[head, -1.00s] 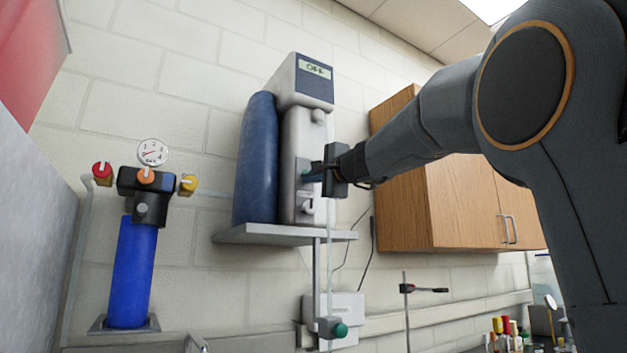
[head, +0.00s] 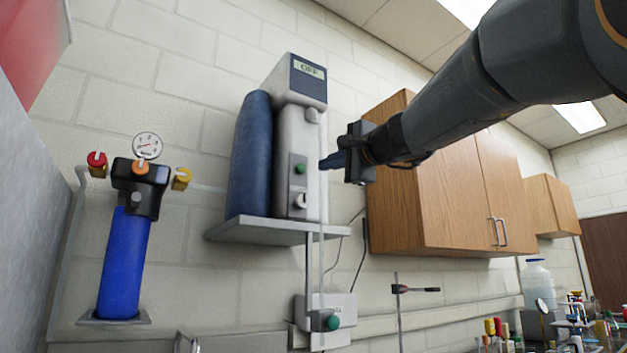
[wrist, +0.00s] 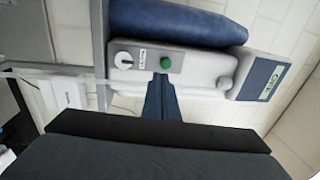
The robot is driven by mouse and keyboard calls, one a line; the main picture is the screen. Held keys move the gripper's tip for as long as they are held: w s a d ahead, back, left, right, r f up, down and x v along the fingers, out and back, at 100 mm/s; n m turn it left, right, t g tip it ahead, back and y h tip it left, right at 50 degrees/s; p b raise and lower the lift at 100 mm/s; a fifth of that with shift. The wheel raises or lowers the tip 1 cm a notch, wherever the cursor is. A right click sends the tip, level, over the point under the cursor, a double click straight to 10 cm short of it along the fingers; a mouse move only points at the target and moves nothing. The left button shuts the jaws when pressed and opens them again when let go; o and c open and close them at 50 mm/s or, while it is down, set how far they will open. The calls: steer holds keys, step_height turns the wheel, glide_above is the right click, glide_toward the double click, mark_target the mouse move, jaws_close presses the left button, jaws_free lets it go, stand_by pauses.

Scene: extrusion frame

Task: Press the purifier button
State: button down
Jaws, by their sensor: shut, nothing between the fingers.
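The purifier (head: 296,140) is a pale grey unit on a wall shelf, with a dark blue cylinder (head: 250,155) at its left. Its display (head: 309,69) reads OFF. A green button (head: 299,169) sits on a grey panel on its front, above a white knob (head: 300,200). My gripper (head: 323,163) is shut and empty, to the right of the button and apart from it in the head view. In the wrist view the closed fingertips (wrist: 162,78) point at the panel, just short of the green button (wrist: 165,62) in the picture.
The grey shelf (head: 262,231) holds the purifier. A wooden cabinet (head: 450,190) hangs to the right. A blue filter with a gauge (head: 124,260) stands at the left. A thin vertical pipe (head: 322,230) runs in front of the purifier's right side.

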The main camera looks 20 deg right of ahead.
steer(key=shift+v, duration=1.05)
